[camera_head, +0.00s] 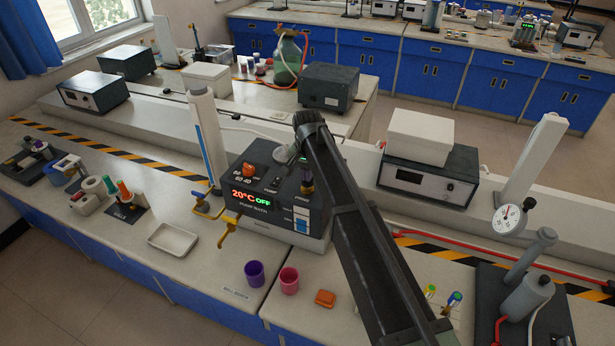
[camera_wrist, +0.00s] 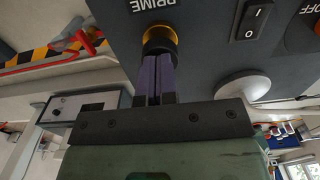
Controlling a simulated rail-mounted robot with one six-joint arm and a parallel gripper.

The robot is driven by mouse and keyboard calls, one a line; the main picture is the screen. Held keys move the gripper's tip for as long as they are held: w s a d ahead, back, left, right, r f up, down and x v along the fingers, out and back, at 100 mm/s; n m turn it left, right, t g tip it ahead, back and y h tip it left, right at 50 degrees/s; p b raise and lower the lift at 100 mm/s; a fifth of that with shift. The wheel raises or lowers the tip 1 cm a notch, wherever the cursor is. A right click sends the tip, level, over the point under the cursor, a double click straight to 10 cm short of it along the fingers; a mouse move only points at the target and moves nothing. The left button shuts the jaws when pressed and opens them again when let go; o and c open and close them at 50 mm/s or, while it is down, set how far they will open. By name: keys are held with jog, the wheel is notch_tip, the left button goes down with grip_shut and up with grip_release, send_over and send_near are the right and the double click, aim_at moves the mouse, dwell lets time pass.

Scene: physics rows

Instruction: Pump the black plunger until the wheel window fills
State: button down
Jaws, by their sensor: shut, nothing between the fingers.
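The black plunger (camera_wrist: 157,43) stands in a yellow ring under the PRIME label on the dark top of the pump bath (camera_head: 252,212). My gripper (camera_wrist: 154,60) is shut and empty, its purple fingertips over the plunger's top; whether they touch it I cannot tell. In the head view my gripper (camera_head: 307,176) points down at the right of the bath's top. The bath's display (camera_head: 251,199) reads 20°C OFF. A small white and blue panel (camera_head: 301,226) is on the bath's front; whether this is the wheel window I cannot tell.
A rocker switch (camera_wrist: 258,18) and a pale dome (camera_wrist: 243,86) are near the plunger. A tall white column (camera_head: 207,135) stands left of the bath. A purple cup (camera_head: 254,274) and a pink cup (camera_head: 289,281) stand in front, beside an orange block (camera_head: 325,298).

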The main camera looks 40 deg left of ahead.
notch_tip(320, 180, up, 4)
jog(key=p, duration=0.4)
jog(key=shift+r+p, duration=0.2)
jog(key=shift+p, duration=0.15)
jog(key=shift+f, duration=0.15)
dwell(0.3)
dwell(2.0)
dwell(0.5)
jog(key=shift+f+b, duration=2.05)
jog(key=shift+b, duration=0.15)
jog(key=shift+r, duration=0.1)
notch_tip(320, 180, up, 4)
jog(key=p, duration=0.4)
jog(key=shift+r, duration=0.1)
